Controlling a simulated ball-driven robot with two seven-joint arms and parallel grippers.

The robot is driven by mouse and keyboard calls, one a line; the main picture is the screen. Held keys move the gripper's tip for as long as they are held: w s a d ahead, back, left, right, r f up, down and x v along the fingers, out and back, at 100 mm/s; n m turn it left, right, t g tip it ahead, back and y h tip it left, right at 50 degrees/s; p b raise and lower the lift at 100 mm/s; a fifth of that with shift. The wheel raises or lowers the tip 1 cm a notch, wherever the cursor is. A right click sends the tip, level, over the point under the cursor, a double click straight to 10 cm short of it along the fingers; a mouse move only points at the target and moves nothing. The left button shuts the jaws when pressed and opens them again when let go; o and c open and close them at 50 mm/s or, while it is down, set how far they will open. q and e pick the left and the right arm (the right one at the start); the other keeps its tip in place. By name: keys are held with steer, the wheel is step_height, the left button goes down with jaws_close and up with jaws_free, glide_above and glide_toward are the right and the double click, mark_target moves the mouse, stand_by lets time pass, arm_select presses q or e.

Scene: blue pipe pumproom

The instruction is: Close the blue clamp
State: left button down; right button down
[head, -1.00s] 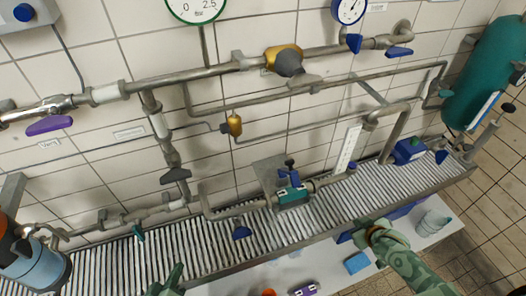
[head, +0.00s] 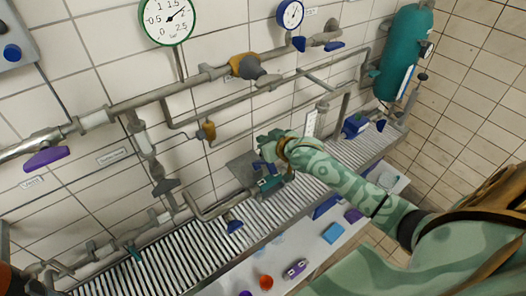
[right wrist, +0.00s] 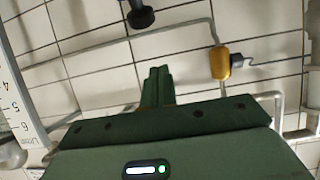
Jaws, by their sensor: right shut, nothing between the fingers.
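A small blue part that looks like the blue clamp (head: 262,166) sits above the teal pipe fitting (head: 268,184) on the low pipe, over the slatted rack. Whether it is open or closed is hard to see at this size. My right gripper (head: 268,143), on the green patterned arm from the right, is just above and beside it and partly covers it. Contact cannot be told. In the right wrist view its fingers (right wrist: 157,88) are shut together with nothing between them, pointing at the tiled wall; the clamp is not recognisable there. My left gripper is not in view.
Pipes run along the wall with a brass valve (head: 208,131) and a green-rimmed gauge (head: 167,18). The front shelf holds a blue block (head: 332,233), an orange piece (head: 266,281) and purple pieces (head: 295,268).

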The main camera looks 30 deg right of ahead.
mark_target(274, 173)
steer(key=f, duration=0.1)
steer(key=w+f, duration=0.1)
steer(key=f, duration=0.1)
steer(key=shift+d+f, duration=0.15)
steer(key=shift+f, duration=0.1)
steer(key=shift+s+f, duration=0.25)
steer(key=shift+s, duration=0.25)
steer(key=shift+f, duration=0.15)
steer(key=shift+s+f+t+b, duration=0.6)
steer(key=shift+s+b, duration=0.15)
steer(key=shift+b, duration=0.15)
steer(key=s+f+t+b, duration=0.1)
steer(key=s+t+b, duration=0.1)
steer(key=b, duration=0.1)
steer(key=s+f+t+b, duration=0.2)
steer(key=b, duration=0.2)
steer(key=s+f+t+b, duration=0.2)
steer(key=b, duration=0.2)
steer(key=shift+d+f+t+y, duration=0.15)
steer(key=shift+d+t+y, duration=0.15)
steer(key=shift+s+f+b, duration=0.5)
steer(key=shift+b, duration=0.15)
